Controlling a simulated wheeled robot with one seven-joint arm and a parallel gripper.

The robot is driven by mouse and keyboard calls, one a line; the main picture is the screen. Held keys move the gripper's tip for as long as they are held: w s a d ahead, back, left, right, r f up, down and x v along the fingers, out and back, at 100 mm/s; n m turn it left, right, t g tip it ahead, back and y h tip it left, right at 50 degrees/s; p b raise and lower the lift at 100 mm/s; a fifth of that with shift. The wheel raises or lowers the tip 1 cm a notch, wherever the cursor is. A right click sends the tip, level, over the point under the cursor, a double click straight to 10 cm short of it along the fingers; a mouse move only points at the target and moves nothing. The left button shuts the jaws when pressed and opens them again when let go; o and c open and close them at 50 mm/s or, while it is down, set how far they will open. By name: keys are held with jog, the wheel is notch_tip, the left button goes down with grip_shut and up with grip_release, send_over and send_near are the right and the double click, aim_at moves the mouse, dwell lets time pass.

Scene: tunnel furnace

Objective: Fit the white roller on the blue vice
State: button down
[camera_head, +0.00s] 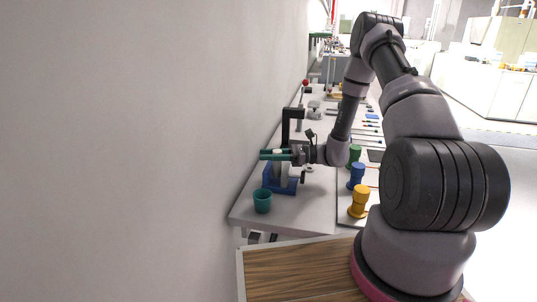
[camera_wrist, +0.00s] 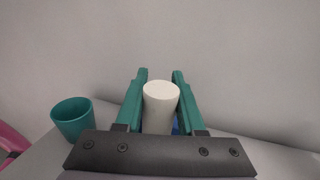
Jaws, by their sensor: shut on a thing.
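My gripper (camera_head: 275,154) has teal fingers and is shut on the white roller (camera_head: 277,153). In the wrist view the roller (camera_wrist: 160,100) stands upright between the two fingers of my gripper (camera_wrist: 160,90). The blue vice (camera_head: 279,181) is on the table directly below and around the roller's lower end in the head view. In the wrist view only a small patch of the blue vice (camera_wrist: 176,127) shows behind the roller. The roller's lower end is hidden, so I cannot tell whether it touches the vice.
A teal cup (camera_head: 262,201) stands on the table (camera_head: 300,212) in front of the vice. A black post (camera_head: 286,128) rises behind. Yellow (camera_head: 358,202), blue (camera_head: 357,177) and green (camera_head: 355,156) spools stand to the right. A white wall (camera_head: 130,150) is close on the left.

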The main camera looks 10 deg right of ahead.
jog(key=shift+f, duration=0.7)
dwell(0.3)
jog(key=shift+c, duration=0.2)
grip_release()
jog(key=shift+r, duration=0.1)
dwell(0.4)
notch_tip(320, 180, up, 10)
jog(key=shift+f, duration=0.2)
dwell(0.9)
